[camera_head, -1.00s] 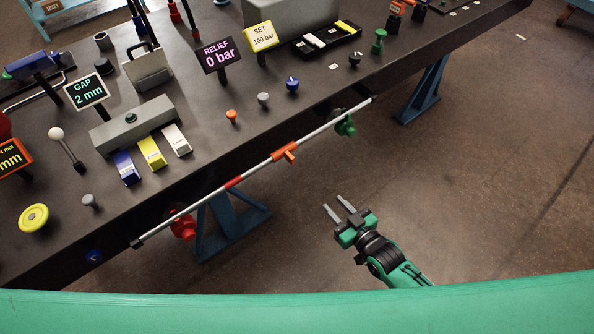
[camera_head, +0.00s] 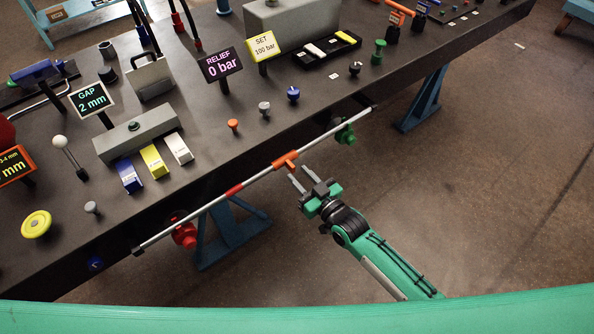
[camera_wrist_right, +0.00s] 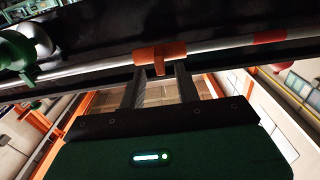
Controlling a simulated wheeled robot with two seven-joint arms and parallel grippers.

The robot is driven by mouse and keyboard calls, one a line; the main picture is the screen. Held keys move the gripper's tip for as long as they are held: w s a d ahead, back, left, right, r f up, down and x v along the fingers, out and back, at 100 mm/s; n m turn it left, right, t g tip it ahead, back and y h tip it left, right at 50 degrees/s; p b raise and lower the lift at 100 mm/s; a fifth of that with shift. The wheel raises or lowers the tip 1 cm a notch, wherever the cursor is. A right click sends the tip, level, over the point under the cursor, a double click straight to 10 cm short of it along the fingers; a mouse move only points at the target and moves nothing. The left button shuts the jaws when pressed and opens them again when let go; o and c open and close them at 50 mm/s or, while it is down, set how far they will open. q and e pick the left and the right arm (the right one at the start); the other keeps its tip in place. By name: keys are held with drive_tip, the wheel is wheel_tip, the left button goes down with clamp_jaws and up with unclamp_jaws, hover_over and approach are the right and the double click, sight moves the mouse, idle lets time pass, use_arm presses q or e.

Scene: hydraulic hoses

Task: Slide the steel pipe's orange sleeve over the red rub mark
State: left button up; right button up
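The steel pipe (camera_head: 208,207) runs along the bench's front edge. Its orange sleeve (camera_head: 285,161) sits right of the red rub mark (camera_head: 234,189), with bare pipe between them. In the right wrist view the sleeve (camera_wrist_right: 160,55) has a small downward tab, and the red mark (camera_wrist_right: 269,36) is to its right. My right gripper (camera_head: 298,178) is open just in front of and below the sleeve. In the wrist view its fingers (camera_wrist_right: 160,82) point at the sleeve, one on each side of the tab; contact cannot be told. My left gripper is not in view.
A red valve-like part (camera_head: 184,233) and a green one (camera_head: 345,134) sit near the pipe under the bench edge. Blue trestle legs (camera_head: 229,232) stand below. The dark bench top (camera_head: 205,165) holds knobs, signs and coloured blocks. The floor at the right is open.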

sight(288, 164)
drive_tip(key=shift+x, duration=0.9)
drive_tip(key=shift+w, duration=0.1)
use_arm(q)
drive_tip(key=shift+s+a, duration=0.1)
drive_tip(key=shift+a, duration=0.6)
use_arm(e)
drive_tip(key=shift+a, duration=0.1)
